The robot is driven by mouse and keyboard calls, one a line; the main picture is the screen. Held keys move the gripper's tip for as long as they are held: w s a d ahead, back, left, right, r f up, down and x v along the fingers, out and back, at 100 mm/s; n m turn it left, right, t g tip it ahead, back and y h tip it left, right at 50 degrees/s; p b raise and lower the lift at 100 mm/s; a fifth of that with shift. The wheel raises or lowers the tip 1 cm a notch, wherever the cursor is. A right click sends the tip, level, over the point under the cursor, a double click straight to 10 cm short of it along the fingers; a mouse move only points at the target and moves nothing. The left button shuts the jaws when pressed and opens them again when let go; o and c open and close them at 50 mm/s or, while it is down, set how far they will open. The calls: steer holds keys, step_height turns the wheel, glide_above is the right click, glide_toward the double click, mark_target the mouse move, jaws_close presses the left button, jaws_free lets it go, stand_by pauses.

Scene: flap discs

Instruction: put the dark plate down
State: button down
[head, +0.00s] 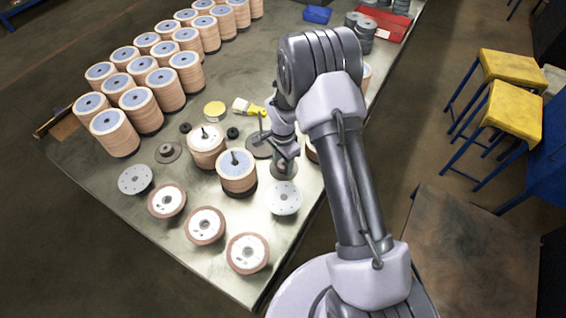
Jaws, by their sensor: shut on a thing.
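My gripper (284,154) points down over the near right part of the metal table (190,258). It is shut on a dark plate (284,173), a small round disc just below the fingers. The fingertips are small and partly hidden by my arm. Whether the plate touches the table cannot be told. A pale grey perforated disc (284,199) lies just in front of the plate. A stack of tan discs with a blue-grey top (237,172) stands to the left.
Another dark disc (260,148) lies behind left of my gripper, and one (167,152) farther left. White-centred flap discs (247,252) lie along the front. Many tan disc stacks (140,108) fill the back left. Yellow stools (513,110) stand right of the table.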

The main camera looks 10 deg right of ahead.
steer(key=shift+f, duration=0.1)
steer(key=c, duration=0.7)
jaws_free()
